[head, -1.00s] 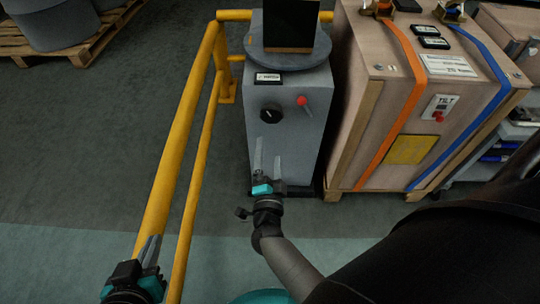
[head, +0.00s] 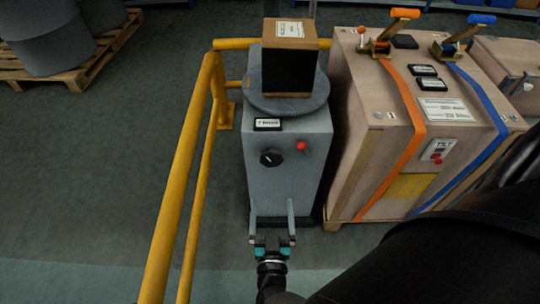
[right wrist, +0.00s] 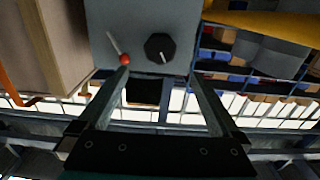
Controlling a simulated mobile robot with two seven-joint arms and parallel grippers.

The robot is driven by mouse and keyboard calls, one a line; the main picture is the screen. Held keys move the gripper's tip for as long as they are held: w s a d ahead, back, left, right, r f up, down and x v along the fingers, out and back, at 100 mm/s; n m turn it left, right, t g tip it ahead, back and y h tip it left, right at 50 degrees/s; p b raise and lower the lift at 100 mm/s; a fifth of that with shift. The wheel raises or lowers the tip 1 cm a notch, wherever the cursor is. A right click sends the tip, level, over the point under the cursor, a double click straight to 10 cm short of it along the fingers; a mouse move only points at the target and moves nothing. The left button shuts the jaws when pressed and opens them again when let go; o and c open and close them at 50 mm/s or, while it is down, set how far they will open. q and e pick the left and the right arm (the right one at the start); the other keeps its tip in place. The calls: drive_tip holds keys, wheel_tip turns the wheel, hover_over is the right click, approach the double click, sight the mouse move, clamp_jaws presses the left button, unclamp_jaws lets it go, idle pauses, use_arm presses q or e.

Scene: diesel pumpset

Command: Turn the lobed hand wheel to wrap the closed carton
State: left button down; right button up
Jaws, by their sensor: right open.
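The lobed hand wheel is a dark knob (head: 271,157) on the front of the grey cabinet (head: 262,185); it also shows in the right wrist view (right wrist: 159,47). The closed carton (head: 297,42) stands on the round grey turntable (head: 257,97) on top of the cabinet, its near face dark. My right gripper (head: 272,208) is open and empty, in front of the cabinet and below the knob in the head view. In the right wrist view its fingers (right wrist: 159,75) are spread wide, with the knob beyond the tips and apart from them. My left gripper is out of view.
A yellow rail (head: 180,190) runs along the left. A large strapped crate (head: 355,150) with orange and blue levers stands close on the right.

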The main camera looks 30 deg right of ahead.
sight(272, 162)
drive_tip(key=b+x, duration=0.3)
drive_tip(key=x, duration=0.9)
drive_tip(key=shift+w, duration=0.25)
drive_tip(key=shift+w+d, duration=0.2)
drive_tip(key=shift+w, duration=0.05)
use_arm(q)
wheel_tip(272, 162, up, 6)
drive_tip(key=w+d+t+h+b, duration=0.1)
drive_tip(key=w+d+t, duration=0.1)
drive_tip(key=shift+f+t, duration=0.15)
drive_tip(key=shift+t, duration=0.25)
use_arm(e)
drive_tip(key=shift+x, duration=0.8)
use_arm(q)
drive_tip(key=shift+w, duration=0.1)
use_arm(e)
drive_tip(key=c, duration=1.1)
